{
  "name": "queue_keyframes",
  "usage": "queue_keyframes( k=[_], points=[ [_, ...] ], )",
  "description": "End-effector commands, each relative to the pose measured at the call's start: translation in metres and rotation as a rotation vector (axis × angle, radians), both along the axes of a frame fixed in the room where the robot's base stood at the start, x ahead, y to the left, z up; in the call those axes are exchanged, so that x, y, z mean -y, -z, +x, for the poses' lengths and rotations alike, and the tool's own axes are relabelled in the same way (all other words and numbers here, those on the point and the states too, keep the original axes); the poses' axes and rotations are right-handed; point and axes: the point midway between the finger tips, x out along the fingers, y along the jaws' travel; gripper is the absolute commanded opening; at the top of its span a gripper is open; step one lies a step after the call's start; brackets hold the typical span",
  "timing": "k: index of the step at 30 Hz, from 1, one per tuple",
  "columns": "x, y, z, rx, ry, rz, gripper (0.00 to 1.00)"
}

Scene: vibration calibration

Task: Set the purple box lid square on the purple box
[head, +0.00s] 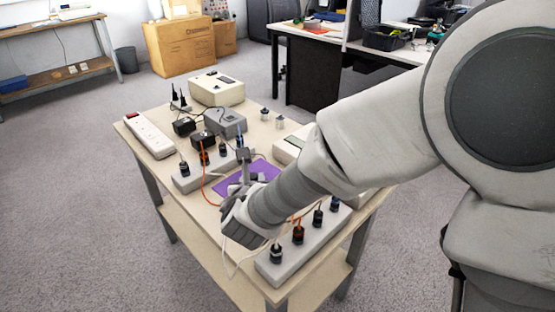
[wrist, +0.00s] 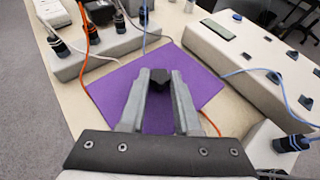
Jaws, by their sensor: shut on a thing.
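A flat purple square, the purple box lid (wrist: 195,62), lies under my fingers in the wrist view. It also shows in the head view (head: 264,167), partly hidden by my gripper and a plug. My gripper (wrist: 160,80) is shut on a small black piece at the middle of the purple surface, which looks like the lid's knob. In the head view my gripper (head: 250,180) reaches over the table between two power strips. I cannot make out the purple box apart from the lid, nor tell whether the lid touches anything beneath it.
A power strip (head: 186,182) with plugs stands close to the purple square's far left edge. Another strip (head: 280,262) lies at the front right. An orange cable (wrist: 84,35) and a blue cable (wrist: 245,71) run near the purple edges. A cream box (head: 217,88) stands behind.

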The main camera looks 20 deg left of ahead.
Motion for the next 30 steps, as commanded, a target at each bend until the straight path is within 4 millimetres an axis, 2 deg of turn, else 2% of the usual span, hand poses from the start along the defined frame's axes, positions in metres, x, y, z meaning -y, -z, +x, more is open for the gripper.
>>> queue_keyframes(
  k=[1, 6, 10, 16, 29, 30],
  points=[
    [-0.009, 0.008, 0.001, -0.002, -0.002, 0.0, 0.0],
    [-0.022, 0.014, 0.003, 0.001, 0.0, 0.0, 0.0],
    [-0.023, 0.024, 0.003, 0.0, 0.0, -0.002, 0.0],
    [-0.023, 0.054, 0.003, -0.001, 0.001, -0.001, 0.0],
    [-0.023, 0.059, 0.003, 0.001, 0.001, 0.0, 0.0],
    [-0.023, 0.057, 0.003, 0.001, 0.001, 0.001, 0.39]
  ],
)
